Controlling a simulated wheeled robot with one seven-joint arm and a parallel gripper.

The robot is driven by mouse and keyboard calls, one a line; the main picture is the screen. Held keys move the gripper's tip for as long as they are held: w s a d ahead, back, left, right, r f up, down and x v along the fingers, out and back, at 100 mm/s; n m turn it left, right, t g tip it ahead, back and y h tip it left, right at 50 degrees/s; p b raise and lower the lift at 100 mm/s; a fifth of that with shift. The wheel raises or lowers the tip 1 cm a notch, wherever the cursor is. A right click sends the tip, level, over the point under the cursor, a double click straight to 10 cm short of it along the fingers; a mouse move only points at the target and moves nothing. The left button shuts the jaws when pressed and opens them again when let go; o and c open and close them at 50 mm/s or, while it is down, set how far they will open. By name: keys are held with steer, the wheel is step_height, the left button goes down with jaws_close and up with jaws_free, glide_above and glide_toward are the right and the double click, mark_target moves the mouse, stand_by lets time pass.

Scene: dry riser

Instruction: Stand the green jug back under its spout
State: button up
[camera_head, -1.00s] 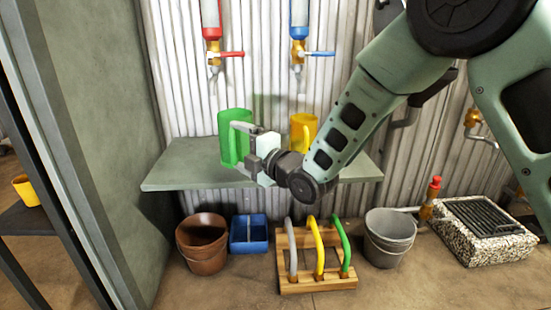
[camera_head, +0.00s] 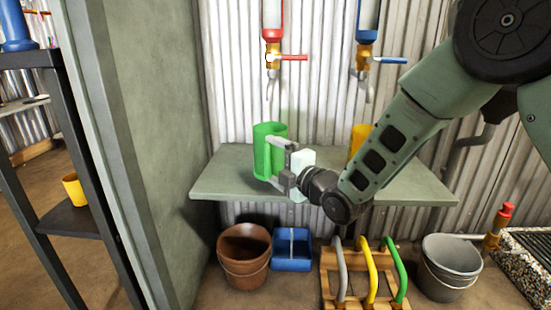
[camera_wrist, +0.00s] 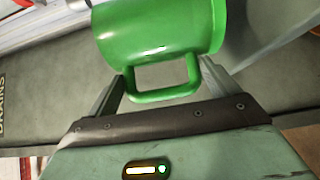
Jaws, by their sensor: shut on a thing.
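The green jug (camera_head: 268,150) is upright at the left part of the grey-green shelf (camera_head: 225,176), below the red-handled spout (camera_head: 272,60). I cannot tell whether its base touches the shelf. My gripper (camera_head: 276,162) is shut on the jug's handle, reaching from the right. In the wrist view the green jug (camera_wrist: 160,35) fills the top middle. Its handle loop lies between the two fingers of my gripper (camera_wrist: 165,85). A blue-handled spout (camera_head: 366,58) hangs farther right. A yellow jug (camera_head: 358,138) stands below it, partly hidden by my arm.
Below the shelf are a brown bucket (camera_head: 244,266), a blue divided bin (camera_head: 291,257), a wooden rack (camera_head: 330,292) with curved hoses and a grey bucket (camera_head: 450,266). A grey-green wall (camera_head: 145,130) closes the left side. A yellow cup (camera_head: 74,190) sits on a dark rack beyond.

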steer(key=shift+f+b, duration=0.65)
steer(key=shift+f, duration=0.8)
steer(key=shift+w+r, duration=0.15)
steer(key=shift+w, duration=0.5)
steer(key=shift+w+d+b, duration=0.2)
steer(key=shift+w+b, duration=0.1)
steer(key=shift+w, duration=3.8)
steer(key=shift+f+b, duration=0.4)
steer(key=shift+b, duration=0.05)
steer(key=o, duration=1.1)
